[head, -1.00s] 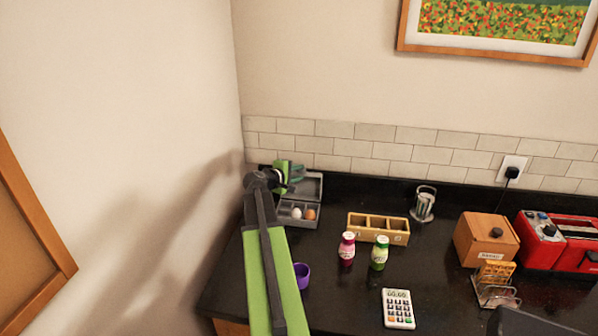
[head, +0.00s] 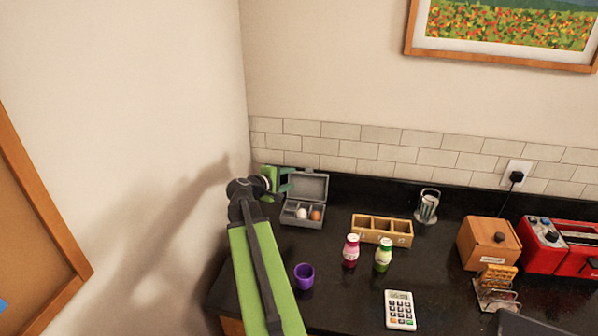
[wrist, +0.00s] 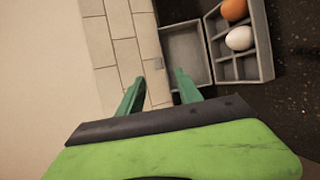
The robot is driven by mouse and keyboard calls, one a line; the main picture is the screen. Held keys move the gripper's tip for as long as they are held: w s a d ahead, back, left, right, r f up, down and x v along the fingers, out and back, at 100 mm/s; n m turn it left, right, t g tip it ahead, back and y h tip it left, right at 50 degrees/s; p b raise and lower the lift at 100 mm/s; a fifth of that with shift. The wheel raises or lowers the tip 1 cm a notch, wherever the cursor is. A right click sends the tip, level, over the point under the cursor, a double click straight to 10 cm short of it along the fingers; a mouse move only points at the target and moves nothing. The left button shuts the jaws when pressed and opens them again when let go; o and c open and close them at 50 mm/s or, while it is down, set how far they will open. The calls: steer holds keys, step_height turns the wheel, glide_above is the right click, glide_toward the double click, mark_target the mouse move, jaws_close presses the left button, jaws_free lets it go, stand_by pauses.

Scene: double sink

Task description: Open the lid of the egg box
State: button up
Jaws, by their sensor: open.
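The grey egg box (head: 302,224) stands at the back left of the black counter. Its lid (head: 309,185) is raised and leans back toward the tiled wall. A white egg (head: 301,213) and a brown egg (head: 315,215) sit in its compartments; they also show in the wrist view, the white egg (wrist: 239,38) below the brown egg (wrist: 234,9). My gripper (head: 286,181) is at the left side of the raised lid. In the wrist view my gripper's green fingers (wrist: 156,82) are apart with nothing between them, the right one close to the lid (wrist: 185,52).
A purple cup (head: 304,276), two small bottles (head: 351,250) (head: 383,255) and a wooden compartment box (head: 382,231) stand on the counter right of my arm. A calculator (head: 400,310) lies in front. The left wall is close to my arm.

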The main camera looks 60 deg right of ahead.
steer(key=p+v, duration=0.2)
steer(key=v, duration=0.5)
steer(key=shift+a, duration=0.3)
steer(key=shift+r, duration=0.1)
